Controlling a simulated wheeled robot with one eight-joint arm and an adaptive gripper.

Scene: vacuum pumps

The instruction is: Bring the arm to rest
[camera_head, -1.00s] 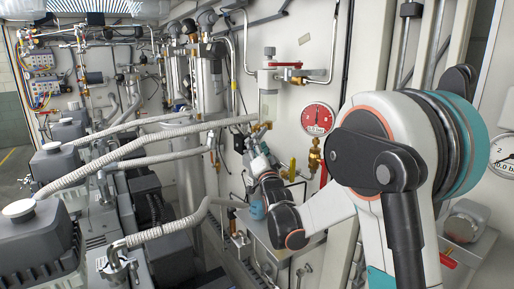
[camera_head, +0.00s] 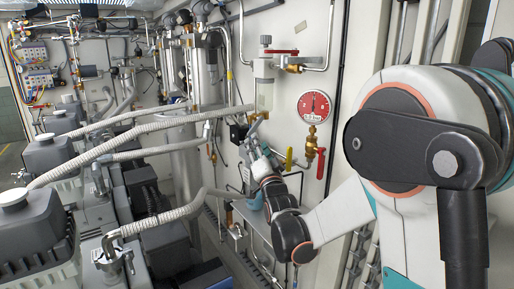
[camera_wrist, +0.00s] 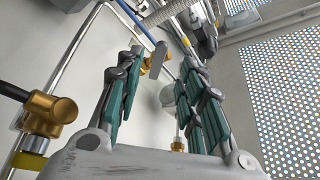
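My arm shows in the head view with its large white and black shoulder (camera_head: 415,140) at the right. Its forearm (camera_head: 340,218) runs left to the dark wrist joints (camera_head: 278,200) beside the wall. My gripper (camera_head: 251,132) is small there, close to the pipework below the sight glass, and partly hidden. In the wrist view my gripper (camera_wrist: 160,85) has its two teal-padded fingers spread apart, with nothing held between them. A brass fitting (camera_wrist: 178,146) and pipes show behind the gap. I cannot tell whether a finger touches anything.
A red gauge (camera_head: 313,107), a red-handled valve (camera_head: 321,163) and a sight glass (camera_head: 265,85) are on the wall near the arm. Grey pumps (camera_head: 35,235) with ribbed hoses (camera_head: 120,148) fill the left. A brass fitting (camera_wrist: 48,115) is left of the fingers in the wrist view.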

